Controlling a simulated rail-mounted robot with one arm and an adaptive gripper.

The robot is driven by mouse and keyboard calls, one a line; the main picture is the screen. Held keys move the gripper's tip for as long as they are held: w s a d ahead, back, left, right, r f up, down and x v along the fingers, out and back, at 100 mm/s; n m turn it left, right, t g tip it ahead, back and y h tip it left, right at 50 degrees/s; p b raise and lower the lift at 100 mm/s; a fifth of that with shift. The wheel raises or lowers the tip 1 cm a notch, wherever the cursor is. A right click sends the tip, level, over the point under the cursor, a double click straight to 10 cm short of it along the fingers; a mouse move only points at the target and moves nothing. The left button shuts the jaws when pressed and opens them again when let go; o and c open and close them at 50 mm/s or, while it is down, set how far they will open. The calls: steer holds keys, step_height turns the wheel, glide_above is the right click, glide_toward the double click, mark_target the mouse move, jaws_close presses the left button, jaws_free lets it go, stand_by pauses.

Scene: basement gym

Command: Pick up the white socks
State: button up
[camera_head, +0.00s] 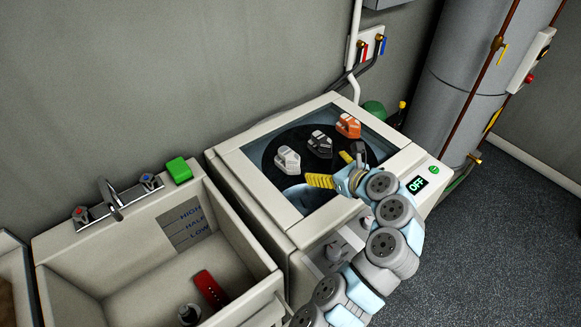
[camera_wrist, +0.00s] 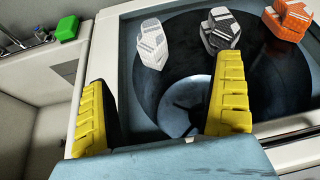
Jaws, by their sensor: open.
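The white socks (camera_head: 287,160), a folded bundle, are at the top of the washing machine (camera_head: 246,184), over its dark round drum. They are leftmost in a row of three bundles. They also show at the top of the wrist view (camera_wrist: 153,44), beyond my fingertips. My gripper (camera_head: 333,169) is over the right front part of the machine's opening. Its yellow fingers are spread wide with nothing between them, and in the wrist view the gripper (camera_wrist: 160,88) points toward the bundles without touching them. What supports the socks is unclear.
Dark grey socks (camera_head: 320,142) lie right of the white ones, and orange socks (camera_head: 348,126) further right. A sink (camera_head: 150,262) with a red item (camera_head: 210,289) stands left. A green block (camera_head: 179,170) sits on its rim. A wall and a grey tank (camera_head: 466,75) stand behind.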

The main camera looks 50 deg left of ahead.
mark_target(296, 162)
steer(key=shift+g+h, duration=0.3)
steer(key=shift+g, duration=0.1)
steer(key=x, duration=0.4)
steer(key=p+x, duration=0.1)
steer(key=x, duration=0.4)
steer(key=s+x, duration=0.1)
steer(key=x, duration=0.3)
steer(key=shift+a+f+p, duration=0.2)
steer(key=shift+f+p, duration=0.1)
steer(key=shift+f, duration=0.1)
steer(key=shift+x, duration=1.35)
steer(key=shift+w+a+f, duration=0.1)
steer(key=shift+a+f, duration=0.2)
steer(key=shift+a, duration=0.05)
steer(key=shift+c, duration=0.2)
steer(key=c, duration=1.3)
